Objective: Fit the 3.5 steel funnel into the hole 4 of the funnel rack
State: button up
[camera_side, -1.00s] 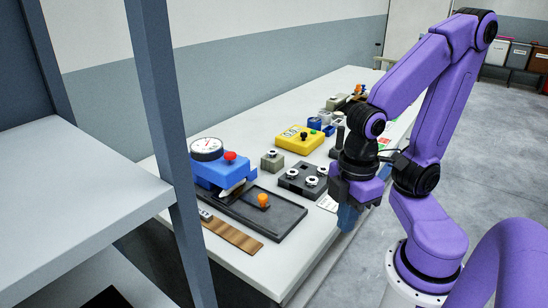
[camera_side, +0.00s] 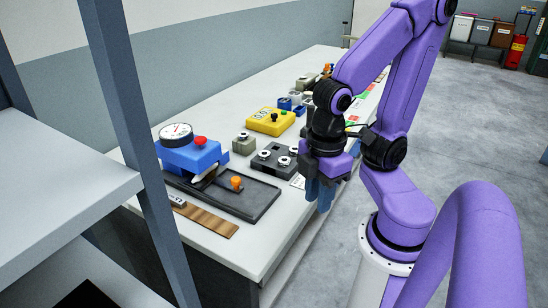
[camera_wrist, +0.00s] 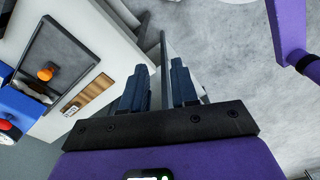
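A dark block (camera_side: 268,166) on the table carries several pale metal round pieces (camera_side: 283,161). It may be the funnel rack, but no hole numbers can be read. A smaller grey-green block (camera_side: 243,147) beside it carries one similar piece (camera_side: 243,136). I cannot tell which piece is the 3.5 steel funnel. My gripper (camera_side: 319,205) hangs over the table's front edge, to the right of the dark block. In the wrist view my gripper (camera_wrist: 160,68) has its two blue fingers apart with nothing between them. The dark block is not clearly seen there.
A black tray (camera_side: 255,208) with an orange-knobbed piece (camera_side: 236,183), a blue gauge device (camera_side: 190,157) and a wooden strip (camera_side: 212,222) stand at the near end. A yellow box (camera_side: 271,122) stands farther back. A grey shelf (camera_side: 70,185) fills the left foreground.

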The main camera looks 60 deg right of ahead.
jog(key=o, duration=0.7)
jog(key=shift+c, duration=0.2)
jog(key=w+d+r+n+t+h, duration=0.1)
jog(key=w+d+r+n, duration=0.15)
jog(key=w, duration=0.95)
jog(key=w+d+r+n+t, duration=0.15)
jog(key=w+n, duration=0.25)
jog(key=w, duration=0.9)
jog(key=n+h, duration=0.3)
jog(key=n, duration=0.3)
send_over(244, 134)
jog(key=s+a, duration=0.1)
jog(key=a, duration=0.1)
notch_tip(244, 134, down, 11)
jog(key=shift+s+r, duration=0.1)
jog(key=shift+s, duration=0.05)
jog(key=shift+a+x, duration=0.2)
jog(key=shift+x, duration=2.95)
